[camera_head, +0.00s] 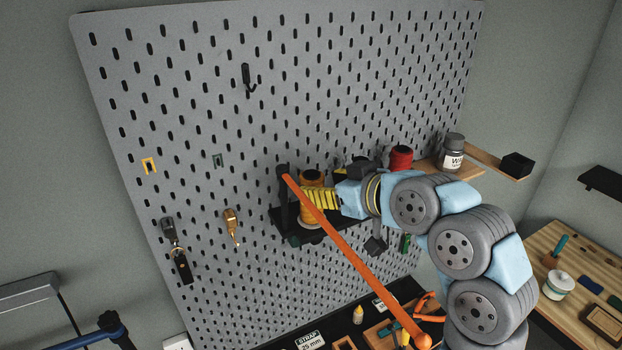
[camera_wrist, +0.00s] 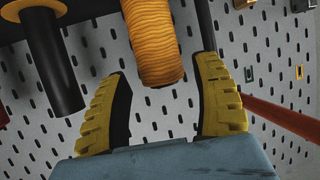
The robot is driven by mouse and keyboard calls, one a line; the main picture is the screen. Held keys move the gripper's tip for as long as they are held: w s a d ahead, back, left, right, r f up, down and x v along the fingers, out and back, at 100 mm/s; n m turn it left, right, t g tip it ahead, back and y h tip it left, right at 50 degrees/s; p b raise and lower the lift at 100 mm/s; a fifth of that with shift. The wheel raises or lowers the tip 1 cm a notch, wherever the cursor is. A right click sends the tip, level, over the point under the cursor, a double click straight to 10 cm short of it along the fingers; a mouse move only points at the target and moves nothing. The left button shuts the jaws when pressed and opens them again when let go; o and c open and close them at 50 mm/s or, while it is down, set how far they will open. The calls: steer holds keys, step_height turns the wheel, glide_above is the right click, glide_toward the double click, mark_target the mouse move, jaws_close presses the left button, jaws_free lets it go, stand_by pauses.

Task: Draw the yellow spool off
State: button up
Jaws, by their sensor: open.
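The yellow spool (camera_head: 312,178) is wound with orange-yellow thread and sits on a black holder (camera_head: 293,240) on the pegboard, partly hidden by my gripper in the head view. In the wrist view the spool (camera_wrist: 153,45) hangs into the space between my two yellow fingers. My gripper (camera_wrist: 163,70) is open, with a gap visible on each side of the spool. In the head view my gripper (camera_head: 318,199) reaches in from the right, across the front of the spool.
An orange rod (camera_head: 360,262) slants in front of the holder, close to my gripper. A red spool (camera_head: 401,157) stands to the right. A bare black post (camera_wrist: 55,60) is beside the spool in the wrist view. A grey jar (camera_head: 452,152) stands on a wooden shelf.

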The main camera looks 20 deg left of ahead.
steer(key=shift+p+x, duration=0.45)
steer(key=shift+x, duration=1.6)
steer(key=c, duration=1)
steer(key=shift+r, duration=7.05)
